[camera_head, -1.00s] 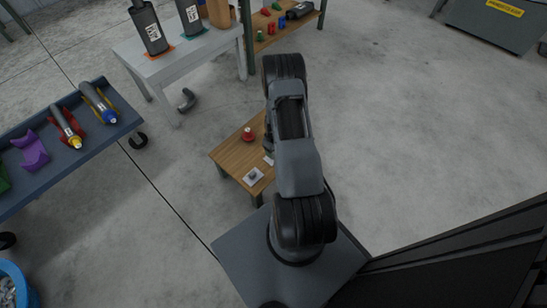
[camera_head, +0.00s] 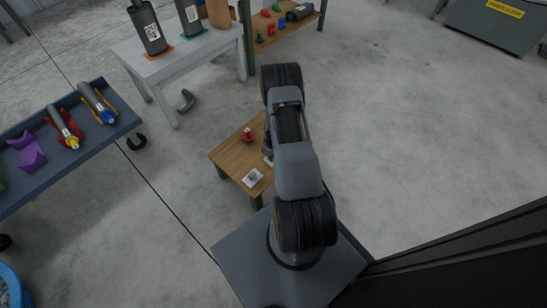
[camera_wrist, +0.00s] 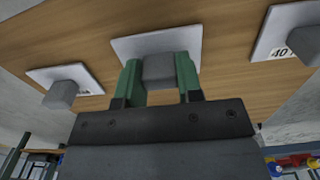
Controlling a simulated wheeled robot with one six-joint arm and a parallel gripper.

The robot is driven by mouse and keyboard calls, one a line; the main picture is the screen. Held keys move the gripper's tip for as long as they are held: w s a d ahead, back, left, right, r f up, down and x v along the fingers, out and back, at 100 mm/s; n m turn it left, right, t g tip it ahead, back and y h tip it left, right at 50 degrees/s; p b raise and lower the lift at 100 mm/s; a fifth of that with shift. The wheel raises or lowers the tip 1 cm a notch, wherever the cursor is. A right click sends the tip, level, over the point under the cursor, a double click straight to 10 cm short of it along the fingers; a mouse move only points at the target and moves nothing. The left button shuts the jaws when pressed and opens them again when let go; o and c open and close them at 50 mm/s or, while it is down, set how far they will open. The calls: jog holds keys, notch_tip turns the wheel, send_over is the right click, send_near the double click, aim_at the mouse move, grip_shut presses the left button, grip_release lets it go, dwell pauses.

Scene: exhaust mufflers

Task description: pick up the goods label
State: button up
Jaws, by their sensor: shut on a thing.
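The goods label is a flat white plate with a grey block-shaped knob on it. In the wrist view, the middle label (camera_wrist: 130,45) lies at the wooden table top, and my gripper (camera_wrist: 161,78) has its two green fingers on either side of its grey knob, shut on it. I cannot tell whether the plate is clear of the wood. A left label (camera_wrist: 62,76) and a right label (camera_wrist: 290,28) with part of a printed number lie on either side. In the head view, one label (camera_head: 253,178) lies at the table's near corner; my arm hides most of the gripper.
The small wooden table (camera_head: 232,158) also bears a red knobbed thing (camera_head: 248,135). A blue-grey cart (camera_head: 70,150) with pipes stands at the left, a white table (camera_head: 180,65) with mufflers behind. The floor to the right is open.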

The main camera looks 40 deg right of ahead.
jog(key=shift+c, duration=0.8)
jog(key=shift+r+p, duration=0.4)
jog(key=shift+r, duration=0.25)
notch_tip(320, 180, up, 2)
jog(key=shift+r+p, duration=0.2)
jog(key=shift+p, duration=0.55)
jog(key=a+r+p, duration=0.2)
jog(key=a+r, duration=0.2)
jog(key=a, duration=0.3)
jog(key=w+a+r+p, duration=0.1)
jog(key=a+r+p, duration=0.1)
jog(key=a+r, duration=0.3)
jog(key=shift+w+a+r+p, duration=0.2)
jog(key=shift+a+p, duration=0.15)
jog(key=shift+a, duration=0.6)
